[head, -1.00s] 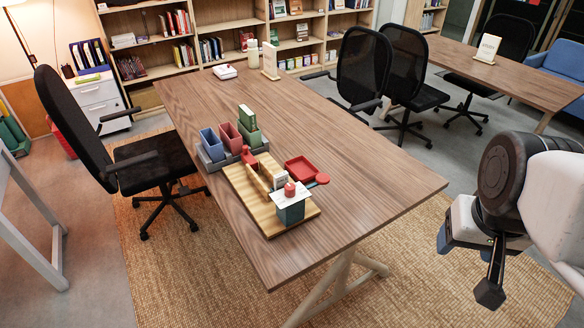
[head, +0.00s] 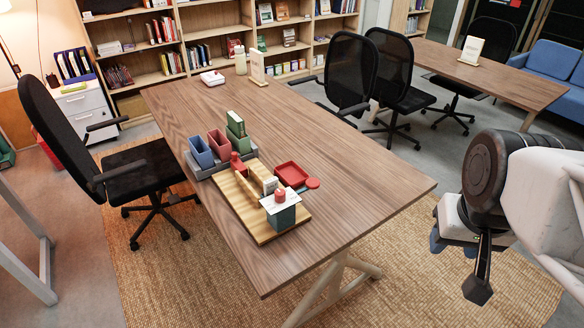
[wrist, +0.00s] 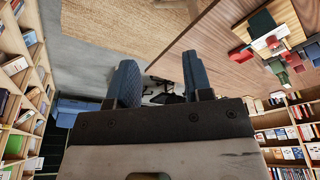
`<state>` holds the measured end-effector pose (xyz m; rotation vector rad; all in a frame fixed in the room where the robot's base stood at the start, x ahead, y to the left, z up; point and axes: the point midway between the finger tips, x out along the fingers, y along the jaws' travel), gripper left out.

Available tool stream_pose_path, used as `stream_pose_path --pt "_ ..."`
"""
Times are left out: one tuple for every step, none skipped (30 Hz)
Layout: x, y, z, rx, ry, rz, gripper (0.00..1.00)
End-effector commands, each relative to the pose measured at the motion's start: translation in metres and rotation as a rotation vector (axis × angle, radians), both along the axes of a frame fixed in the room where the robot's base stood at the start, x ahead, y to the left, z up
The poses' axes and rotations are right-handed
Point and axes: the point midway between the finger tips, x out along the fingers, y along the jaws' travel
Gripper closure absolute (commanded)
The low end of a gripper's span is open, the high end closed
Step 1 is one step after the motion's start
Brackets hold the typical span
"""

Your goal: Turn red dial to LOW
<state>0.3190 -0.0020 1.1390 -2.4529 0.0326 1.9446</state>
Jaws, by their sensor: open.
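The red dial (head: 280,195) sits on top of a small dark teal box (head: 281,215) with a white top plate. The box stands at the near end of a light wooden board (head: 262,234) on the long table. The dial's setting and any LOW mark are too small to read. My gripper (head: 457,238) is at the right of the head view, beyond the table's right edge and well apart from the dial. In the wrist view my gripper (wrist: 158,85) shows two blue fingers spread apart with nothing between them.
Blue, red and green bins (head: 218,145) stand in a grey tray behind the board. A red square tray (head: 291,175) lies beside it. A white card stand (head: 257,69) is at the table's far end. The table's (head: 350,190) right half is clear. A black chair (head: 140,170) stands left.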

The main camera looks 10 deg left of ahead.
Motion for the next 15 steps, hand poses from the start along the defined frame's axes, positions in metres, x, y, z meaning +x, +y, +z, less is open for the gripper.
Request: stream_pose_path --pt "0.003 0.001 0.0 0.001 0.002 -0.001 0.54" --pt "0.005 0.002 0.001 0.003 0.004 -0.002 0.54" --pt "0.009 0.004 0.001 0.004 0.006 -0.004 0.54" --pt "0.012 0.006 0.001 0.005 0.008 -0.005 0.54" --pt "0.016 0.007 0.001 0.007 0.012 -0.007 0.54" --pt "0.021 0.01 0.001 0.009 0.016 -0.011 0.54" --pt "0.026 0.012 0.001 0.011 0.018 -0.015 0.54" --pt "0.031 0.014 0.002 0.013 0.022 -0.017 0.54" --pt "0.037 0.018 0.001 0.016 0.027 -0.021 0.54" --pt "0.042 0.021 0.001 0.018 0.03 -0.025 0.54" --pt "0.048 0.024 0.001 0.02 0.034 -0.029 0.54" --pt "0.056 0.029 0.001 0.022 0.038 -0.034 0.54" --pt "0.062 0.032 0.001 0.024 0.043 -0.038 0.54" --pt "0.068 0.036 0.0 0.027 0.047 -0.044 0.54" --pt "0.076 0.041 0.0 0.029 0.051 -0.048 0.54"
